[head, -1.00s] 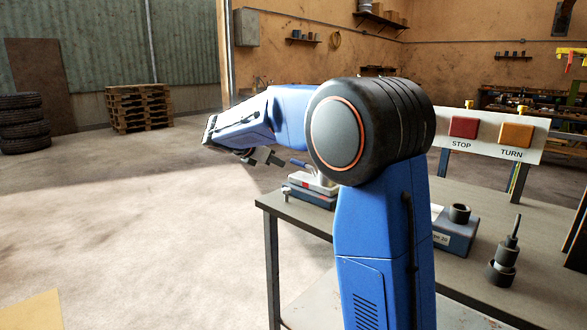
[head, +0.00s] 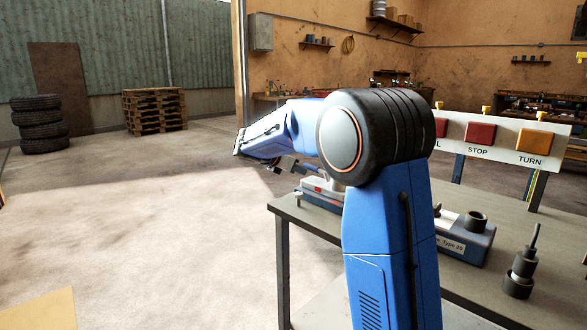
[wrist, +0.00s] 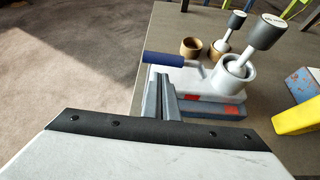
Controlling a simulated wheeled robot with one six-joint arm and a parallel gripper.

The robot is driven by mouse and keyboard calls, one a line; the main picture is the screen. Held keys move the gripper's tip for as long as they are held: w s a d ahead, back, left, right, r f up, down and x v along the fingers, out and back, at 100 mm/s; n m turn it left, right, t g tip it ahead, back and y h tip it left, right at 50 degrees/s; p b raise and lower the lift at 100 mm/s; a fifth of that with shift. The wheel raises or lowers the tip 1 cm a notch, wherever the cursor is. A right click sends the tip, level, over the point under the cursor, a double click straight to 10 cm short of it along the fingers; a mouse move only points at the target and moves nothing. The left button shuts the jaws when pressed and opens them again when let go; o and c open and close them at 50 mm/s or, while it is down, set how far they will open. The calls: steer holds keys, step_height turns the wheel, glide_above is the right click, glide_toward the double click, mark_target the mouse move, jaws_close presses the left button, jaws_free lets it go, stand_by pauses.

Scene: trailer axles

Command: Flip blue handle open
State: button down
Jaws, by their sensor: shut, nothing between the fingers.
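The blue handle (wrist: 163,59) is a blue grip on a thin metal rod in the wrist view. It lies about level, pointing left from a white cylindrical fixture (wrist: 234,78) on a white and blue block (wrist: 208,86). My gripper (wrist: 168,72) is shut and empty. Its fingertips are just below the blue grip in the picture; I cannot tell whether they touch it. In the head view, my gripper (head: 286,163) is at the left end of the bench, close to the partly hidden blue handle (head: 305,169).
The bench (head: 302,219) also carries a blue box (head: 468,245) and a dark stepped part with a pin (head: 520,268). A button panel (head: 500,139) stands behind.

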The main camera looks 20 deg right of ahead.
mark_target(310, 169)
steer(key=shift+x, duration=1.8)
steer(key=shift+r, duration=0.1)
steer(key=shift+r, duration=0.2)
steer(key=shift+s+d+r+m+t, duration=0.1)
steer(key=shift+r+m+t, duration=0.05)
steer(key=shift+m+t, duration=0.15)
steer(key=shift+s+d+r+m+t+y, duration=0.1)
steer(key=shift+s+r+m+t+y, duration=0.2)
steer(key=shift+r+m+t, duration=0.15)
steer(key=shift+s+d+r+m+t, duration=0.15)
steer(key=shift+s+r+m+t, duration=0.25)
steer(key=shift+r+m+t, duration=0.2)
steer(key=shift+s+d+r+m+t, duration=0.15)
steer(key=shift+s+r+m+t, duration=0.3)
steer(key=shift+r+t, duration=0.15)
steer(key=shift+s+d+r, duration=0.3)
steer(key=shift+s+r, duration=0.45)
steer(key=shift+s, duration=0.1)
steer(key=shift+s, duration=0.1)
